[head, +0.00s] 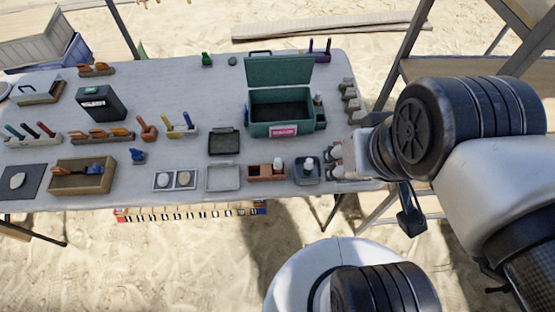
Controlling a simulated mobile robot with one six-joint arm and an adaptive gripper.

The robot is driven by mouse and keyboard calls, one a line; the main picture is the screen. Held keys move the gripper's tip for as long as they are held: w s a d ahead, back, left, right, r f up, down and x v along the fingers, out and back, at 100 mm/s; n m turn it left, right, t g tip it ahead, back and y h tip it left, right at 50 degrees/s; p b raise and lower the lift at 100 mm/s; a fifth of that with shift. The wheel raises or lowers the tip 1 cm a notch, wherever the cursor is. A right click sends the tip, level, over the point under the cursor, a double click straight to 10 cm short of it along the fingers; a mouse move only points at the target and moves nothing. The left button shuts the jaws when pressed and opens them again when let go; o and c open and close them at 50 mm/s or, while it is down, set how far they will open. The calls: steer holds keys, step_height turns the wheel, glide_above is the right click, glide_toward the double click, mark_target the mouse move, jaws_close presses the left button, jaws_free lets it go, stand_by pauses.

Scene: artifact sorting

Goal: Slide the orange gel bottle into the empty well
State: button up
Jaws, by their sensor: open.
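My gripper (335,161) is open at the right front part of the table, just right of a blue tray (300,181) that holds a small pale-topped bottle (309,164). I cannot tell whether anything is between its fingers. A reddish-brown block (256,172) lies left of the blue tray. A white-topped bottle (278,163) stands at its right end, and its left part looks dark and empty. I cannot clearly pick out an orange gel bottle; the bottles are too small to tell their colour.
An open green case (268,130) with a raised lid stands behind, with a bottle (318,100) at its right side. Grey holders (349,100) line the table's right edge. An empty grey tray (223,178) lies left of the block. Tool racks and trays fill the left side.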

steer(key=shift+o, duration=0.4)
steer(key=shift+o, duration=0.2)
steer(key=shift+w, duration=0.2)
steer(key=m+g+p, duration=0.2)
steer(key=m+g, duration=0.3)
steer(key=m, duration=0.4)
glide_above(278, 160)
step_height(278, 160, down, 20)
steer(key=f+b, duration=0.1)
steer(key=f, duration=0.3)
steer(key=f+b, duration=0.1)
steer(key=f, duration=0.3)
steer(key=f+b, duration=0.1)
steer(key=f, duration=0.3)
steer(key=shift+w+a, duration=0.2)
steer(key=shift+w, duration=0.15)
steer(key=shift+f, duration=0.6)
steer(key=f+b, duration=0.2)
steer(key=f, duration=0.3)
steer(key=shift+s+d+f+b, duration=0.2)
steer(key=shift+s+b, duration=0.1)
steer(key=shift+b, duration=0.1)
steer(key=shift+r, duration=0.1)
